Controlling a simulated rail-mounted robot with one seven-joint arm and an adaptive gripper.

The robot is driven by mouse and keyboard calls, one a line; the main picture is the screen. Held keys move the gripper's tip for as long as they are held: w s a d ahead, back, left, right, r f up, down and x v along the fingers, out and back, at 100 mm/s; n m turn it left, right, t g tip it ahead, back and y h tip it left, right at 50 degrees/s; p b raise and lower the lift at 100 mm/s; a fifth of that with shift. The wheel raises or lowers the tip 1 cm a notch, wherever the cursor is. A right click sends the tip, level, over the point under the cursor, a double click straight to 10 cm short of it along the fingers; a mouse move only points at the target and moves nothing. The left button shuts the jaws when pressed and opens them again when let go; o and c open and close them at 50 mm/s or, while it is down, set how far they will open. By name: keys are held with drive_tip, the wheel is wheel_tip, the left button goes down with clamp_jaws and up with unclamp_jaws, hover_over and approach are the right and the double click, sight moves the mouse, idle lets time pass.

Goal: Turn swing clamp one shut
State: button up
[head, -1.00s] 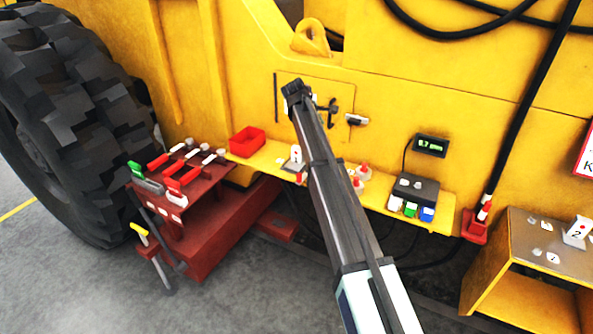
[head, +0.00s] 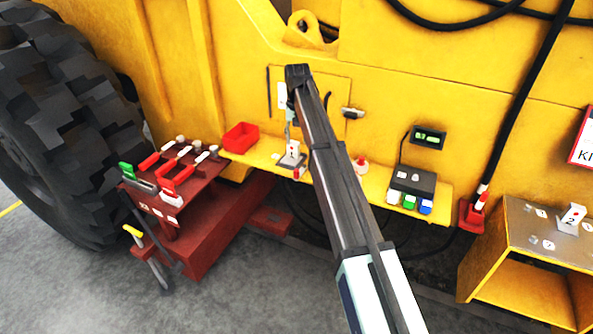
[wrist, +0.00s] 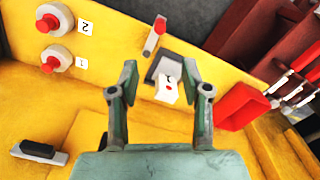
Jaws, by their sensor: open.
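A small grey block with a white tag with red marks (head: 292,150) stands on the yellow ledge; I take it for swing clamp one, though its number is not readable. A short red-ended lever (head: 299,172) is at its front edge. In the wrist view the grey block with its tag (wrist: 167,90) lies beyond and between my fingertips, and the red-ended lever (wrist: 154,36) points away beside it. My gripper (wrist: 160,78) is open and empty. In the head view its pale fingers (head: 289,116) hang just above the block. Whether they touch it cannot be told.
A red bin (head: 241,137) stands left of the block on the ledge. Red buttons on white bases, labelled 1 (wrist: 56,60) and 2 (wrist: 53,18), stand on the other side. A dark control box (head: 412,184) is farther right. A red lever stand (head: 172,180) is at left.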

sight(297, 170)
wheel_tip(297, 170, down, 15)
drive_tip(key=p, duration=0.4)
drive_tip(key=shift+f, duration=0.1)
clamp_jaws()
